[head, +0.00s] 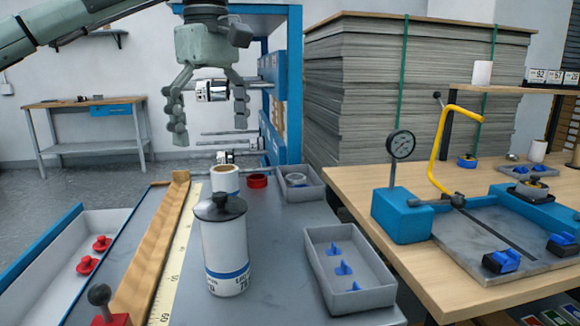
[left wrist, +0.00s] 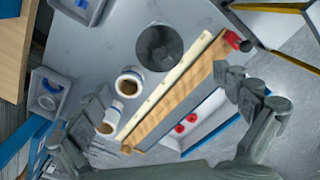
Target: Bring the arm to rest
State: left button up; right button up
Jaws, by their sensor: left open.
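My left gripper (head: 210,118) hangs fingers-down in the upper left of the head view, above the far end of the grey table. Its fingers are spread wide, with nothing held between them. A chrome roll (head: 212,90) on the shelf behind shows through the gap. In the left wrist view the open fingers (left wrist: 168,92) frame the table below. A white roll with a black knobbed lid (head: 224,245) stands upright near the table's middle. A shorter white roll (head: 224,179) stands behind it, below the gripper and apart from it. My right gripper is not visible.
A wooden rail (head: 150,255) and yellow ruler run along the grey table. Left is a tray with red knobs (head: 85,265); right, a grey bin with blue pieces (head: 347,272). A wooden bench (head: 450,290) holds a blue press with a gauge (head: 400,215). A sheet stack (head: 350,100) stands behind.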

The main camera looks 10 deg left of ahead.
aim_at(220, 194)
pick_arm(q)
jog(key=shift+f, duration=0.1)
notch_tip(220, 194, down, 12)
jog(key=shift+r, duration=0.1)
jog(key=shift+w+r, duration=0.1)
jog(key=shift+r, duration=0.25)
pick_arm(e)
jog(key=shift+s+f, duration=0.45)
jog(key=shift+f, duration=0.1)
